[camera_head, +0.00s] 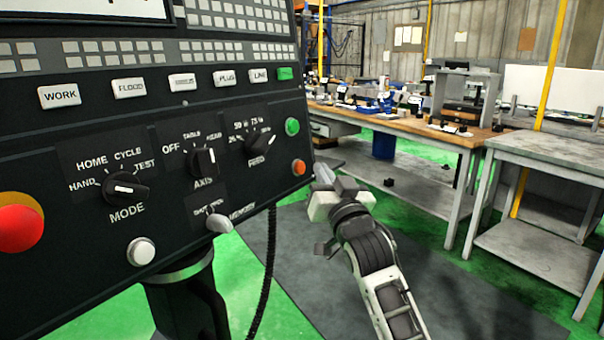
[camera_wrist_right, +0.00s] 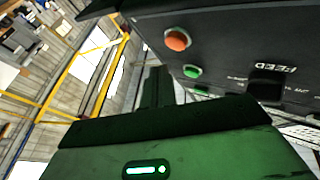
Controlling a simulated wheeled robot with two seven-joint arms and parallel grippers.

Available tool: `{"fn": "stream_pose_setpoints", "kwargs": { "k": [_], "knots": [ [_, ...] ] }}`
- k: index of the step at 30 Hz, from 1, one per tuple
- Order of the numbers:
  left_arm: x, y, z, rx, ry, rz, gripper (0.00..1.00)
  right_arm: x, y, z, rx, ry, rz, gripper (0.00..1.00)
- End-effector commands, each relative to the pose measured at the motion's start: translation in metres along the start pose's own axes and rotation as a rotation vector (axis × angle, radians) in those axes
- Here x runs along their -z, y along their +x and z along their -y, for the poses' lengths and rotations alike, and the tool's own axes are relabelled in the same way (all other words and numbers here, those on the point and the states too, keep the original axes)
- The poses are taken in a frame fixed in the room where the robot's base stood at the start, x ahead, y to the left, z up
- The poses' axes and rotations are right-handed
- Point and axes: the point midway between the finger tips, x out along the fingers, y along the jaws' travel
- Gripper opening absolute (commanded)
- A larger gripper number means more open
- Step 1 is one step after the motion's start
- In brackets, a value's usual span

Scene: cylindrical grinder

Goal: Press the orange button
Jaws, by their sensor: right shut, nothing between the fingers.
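The orange button (camera_head: 299,167) is a small round button at the lower right edge of the black control panel (camera_head: 130,180), below a green button (camera_head: 292,126). In the right wrist view the orange button (camera_wrist_right: 178,40) shows near the top middle, with the green button (camera_wrist_right: 192,71) beside it. My right gripper (camera_head: 325,174) is shut and empty. In the head view its tip is just right of the orange button and the panel's edge. I cannot tell the exact gap, but no contact shows. My left gripper is in neither view.
The panel also carries a large red button (camera_head: 18,226), a white button (camera_head: 140,251) and rotary knobs for mode (camera_head: 125,188), axis (camera_head: 203,162) and feed (camera_head: 262,143). A cable (camera_head: 268,270) hangs below. A grey table (camera_head: 550,158) and a wooden workbench (camera_head: 400,122) stand behind.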

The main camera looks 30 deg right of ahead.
Motion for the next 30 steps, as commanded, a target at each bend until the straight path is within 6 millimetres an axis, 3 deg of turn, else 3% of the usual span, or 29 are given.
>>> {"fn": "stream_pose_setpoints", "kwargs": {
  "k": [7,30],
  "knots": [
    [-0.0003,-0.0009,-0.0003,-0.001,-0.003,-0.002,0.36,-0.0061,0.0094,0.0072,0.001,0.0,0.0,0.0],
    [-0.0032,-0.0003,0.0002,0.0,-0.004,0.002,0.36,-0.0064,0.0096,0.0074,0.001,-0.001,0.0,0.0]
  ]
}}
